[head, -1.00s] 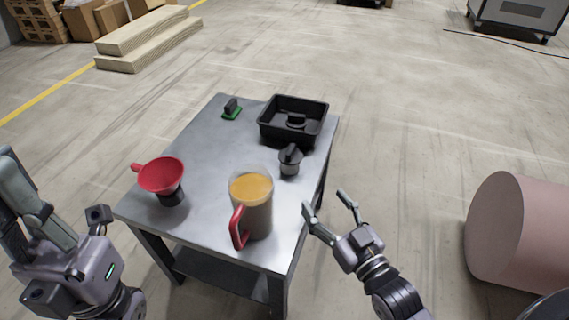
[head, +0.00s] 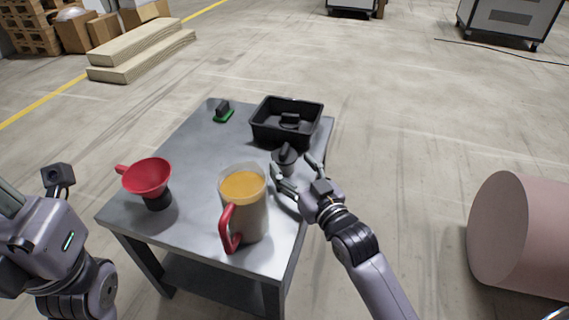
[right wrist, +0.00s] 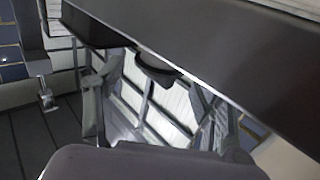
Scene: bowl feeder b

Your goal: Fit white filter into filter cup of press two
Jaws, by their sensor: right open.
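I see no white filter and no clearly marked press. A small grey cup-like piece with a dark knob (head: 286,154) stands on the steel table (head: 190,145) in front of the black tray. My right gripper (head: 292,168) is open, with its fingertips close to either side of that piece; contact cannot be told. In the right wrist view its fingers (right wrist: 158,112) stand apart before a shiny surface. A red funnel-shaped cup (head: 147,177) sits on a dark base at the left. My left gripper (head: 57,176) is at the left edge, away from the table; its opening is unclear.
A clear pitcher with orange contents and a red handle (head: 243,205) stands near the front edge, close to my right gripper. A black tray (head: 262,130) with a dark item inside and a green-based brush (head: 223,112) are at the back.

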